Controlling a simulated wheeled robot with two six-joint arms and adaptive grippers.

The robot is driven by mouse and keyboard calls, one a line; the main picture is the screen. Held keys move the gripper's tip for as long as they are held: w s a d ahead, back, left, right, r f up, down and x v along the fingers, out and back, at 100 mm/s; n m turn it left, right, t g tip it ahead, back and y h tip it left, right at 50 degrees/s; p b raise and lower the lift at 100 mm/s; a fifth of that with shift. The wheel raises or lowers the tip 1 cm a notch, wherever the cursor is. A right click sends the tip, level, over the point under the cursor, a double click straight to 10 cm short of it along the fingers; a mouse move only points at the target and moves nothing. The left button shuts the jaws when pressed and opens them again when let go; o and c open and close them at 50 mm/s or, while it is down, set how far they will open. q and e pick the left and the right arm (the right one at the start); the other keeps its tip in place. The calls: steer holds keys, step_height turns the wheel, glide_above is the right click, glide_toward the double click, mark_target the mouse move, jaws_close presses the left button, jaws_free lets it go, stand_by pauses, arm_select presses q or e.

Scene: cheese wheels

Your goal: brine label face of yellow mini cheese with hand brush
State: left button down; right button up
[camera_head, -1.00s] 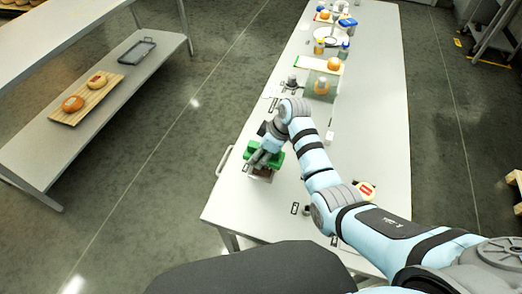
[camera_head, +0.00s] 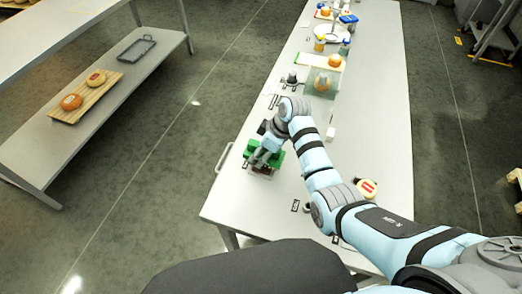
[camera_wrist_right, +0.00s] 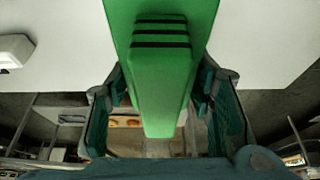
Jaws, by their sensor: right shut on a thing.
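My right gripper (camera_head: 264,156) is shut on the green hand brush (camera_head: 277,159) near the left edge of the long table. In the right wrist view, the brush's green body (camera_wrist_right: 160,85), with dark stripes, sits between the fingers (camera_wrist_right: 165,120). The brush is over or in a small brownish, partly clear dish (camera_head: 262,172); whether it touches is unclear. A small yellow cheese with a red-and-white label (camera_head: 366,188) lies to the right, beyond my forearm, label facing up. My left gripper is out of view.
The long table (camera_head: 384,120) has bare room on its right side. Farther back stand a clear box with an orange cheese (camera_head: 322,83), a small white block (camera_head: 331,134) and several jars. A shelf at left holds a wooden board (camera_head: 87,97) with two cheeses.

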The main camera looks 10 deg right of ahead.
mark_target(257, 143)
steer(key=shift+f, duration=0.4)
steer(key=shift+s+f, duration=0.1)
stand_by(1.5)
step_height(257, 143, up, 5)
steer(key=p, duration=0.5)
steer(key=shift+f, duration=0.1)
steer(key=shift+r+p, duration=0.3)
steer(key=shift+r, duration=0.9)
steer(key=shift+b, duration=0.3)
steer(key=shift+f, duration=0.15)
